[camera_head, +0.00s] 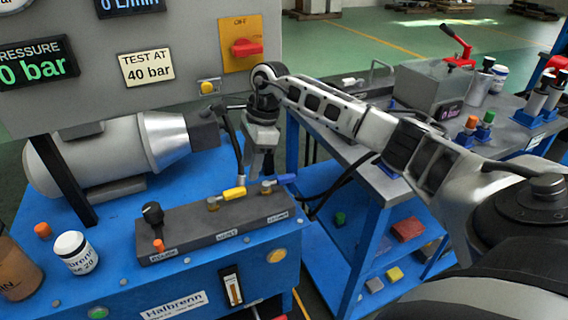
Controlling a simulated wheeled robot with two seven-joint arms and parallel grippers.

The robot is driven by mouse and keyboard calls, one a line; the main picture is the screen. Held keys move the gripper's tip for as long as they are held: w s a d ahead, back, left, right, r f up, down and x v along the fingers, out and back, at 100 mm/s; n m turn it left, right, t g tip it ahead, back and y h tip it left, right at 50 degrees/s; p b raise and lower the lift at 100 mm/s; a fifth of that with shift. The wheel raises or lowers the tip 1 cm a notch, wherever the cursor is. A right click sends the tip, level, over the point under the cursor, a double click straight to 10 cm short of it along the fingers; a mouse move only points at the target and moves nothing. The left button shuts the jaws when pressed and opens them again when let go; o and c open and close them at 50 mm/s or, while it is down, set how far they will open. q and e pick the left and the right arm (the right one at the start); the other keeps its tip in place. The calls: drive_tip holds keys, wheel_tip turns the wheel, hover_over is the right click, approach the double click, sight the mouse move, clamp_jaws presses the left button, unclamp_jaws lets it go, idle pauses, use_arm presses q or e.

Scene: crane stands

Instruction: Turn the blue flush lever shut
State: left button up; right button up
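The blue flush lever (285,179) sits at the right end of a dark grey valve block (170,231) on the blue bench. It points to the right, past the block's end, over a label too small to read surely. My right gripper (260,168) points down just behind the block, above and a little left of the blue lever, apart from it. Its fingers are small and partly overlap, so their opening is unclear. My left gripper is out of view.
A yellow lever (232,193) and a black knob (153,214) share the block. A grey motor (110,150) and a black hose stand behind it. A panel with a red switch (246,48) rises behind. A side table (345,150) is at right, under my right arm.

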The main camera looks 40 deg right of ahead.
sight(284, 176)
drive_tip(key=s+d+r+h, duration=0.1)
drive_tip(key=d+r+h, duration=0.25)
drive_tip(key=d, duration=0.55)
drive_tip(key=shift+m+g+y, duration=0.25)
drive_tip(key=shift+m+g, duration=0.05)
drive_tip(key=shift+g, duration=0.1)
wheel_tip(284, 176, down, 11)
drive_tip(key=shift+r, duration=0.1)
